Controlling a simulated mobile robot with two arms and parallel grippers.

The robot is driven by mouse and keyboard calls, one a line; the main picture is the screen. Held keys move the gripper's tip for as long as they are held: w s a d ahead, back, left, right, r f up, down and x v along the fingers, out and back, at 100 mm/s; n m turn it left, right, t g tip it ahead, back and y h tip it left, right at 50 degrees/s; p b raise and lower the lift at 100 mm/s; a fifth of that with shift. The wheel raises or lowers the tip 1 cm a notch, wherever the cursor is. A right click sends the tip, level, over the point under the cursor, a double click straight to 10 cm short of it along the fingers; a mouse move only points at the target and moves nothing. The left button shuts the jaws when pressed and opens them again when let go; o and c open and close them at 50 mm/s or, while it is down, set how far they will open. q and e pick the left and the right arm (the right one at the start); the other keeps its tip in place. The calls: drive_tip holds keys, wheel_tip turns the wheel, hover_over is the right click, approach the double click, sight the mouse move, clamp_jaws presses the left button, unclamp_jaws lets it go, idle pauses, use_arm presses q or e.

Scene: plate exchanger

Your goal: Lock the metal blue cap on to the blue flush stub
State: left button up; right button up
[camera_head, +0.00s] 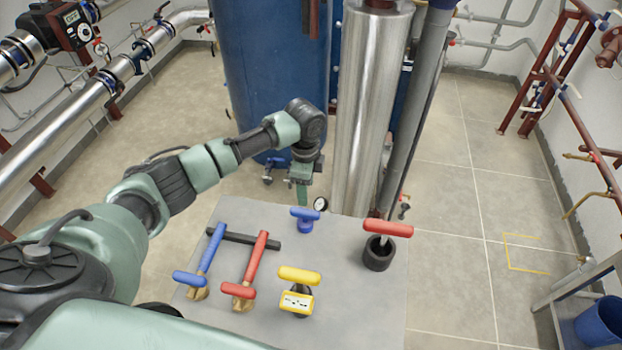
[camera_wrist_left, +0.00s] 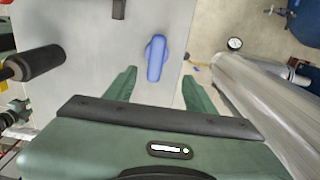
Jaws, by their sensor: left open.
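The blue cap (camera_head: 305,216), with a blue T-shaped handle, stands near the back edge of the grey table. It also shows in the left wrist view (camera_wrist_left: 156,58), just beyond the fingertips. My left gripper (camera_head: 303,192) is above the table's back edge, pointing down, a little behind the cap. Its two green fingers (camera_wrist_left: 158,85) are spread with nothing between them. A small blue fitting (camera_head: 269,178) shows low by the blue tank; I cannot tell whether it is the flush stub. My right gripper is not in view.
The grey table (camera_head: 350,310) also holds a blue-handled tool (camera_head: 211,250), a red-handled tool (camera_head: 257,258), a yellow-handled gauge piece (camera_head: 298,302) and a red-handled piece in a black ring (camera_head: 380,254). A silver column (camera_head: 368,100) rises behind the table, beside the blue tank (camera_head: 265,70).

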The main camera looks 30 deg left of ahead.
sight(305, 210)
use_arm(q)
drive_tip(key=f+b, duration=0.1)
drive_tip(key=s+f+b, duration=0.1)
drive_tip(key=shift+s+f+b, duration=0.15)
drive_tip(key=shift+s+b, duration=0.15)
drive_tip(key=shift+b, duration=0.05)
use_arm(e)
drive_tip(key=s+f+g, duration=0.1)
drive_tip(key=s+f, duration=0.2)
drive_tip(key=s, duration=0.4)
use_arm(q)
drive_tip(key=f+b, duration=0.2)
drive_tip(key=f, duration=0.1)
drive_tip(key=shift+w, duration=0.4)
wheel_tip(305, 210, down, 3)
drive_tip(key=shift+r+b, duration=0.1)
drive_tip(key=shift+b, duration=0.85)
drive_tip(key=shift+s+f, duration=0.1)
drive_tip(key=shift+f, duration=0.55)
clamp_jaws()
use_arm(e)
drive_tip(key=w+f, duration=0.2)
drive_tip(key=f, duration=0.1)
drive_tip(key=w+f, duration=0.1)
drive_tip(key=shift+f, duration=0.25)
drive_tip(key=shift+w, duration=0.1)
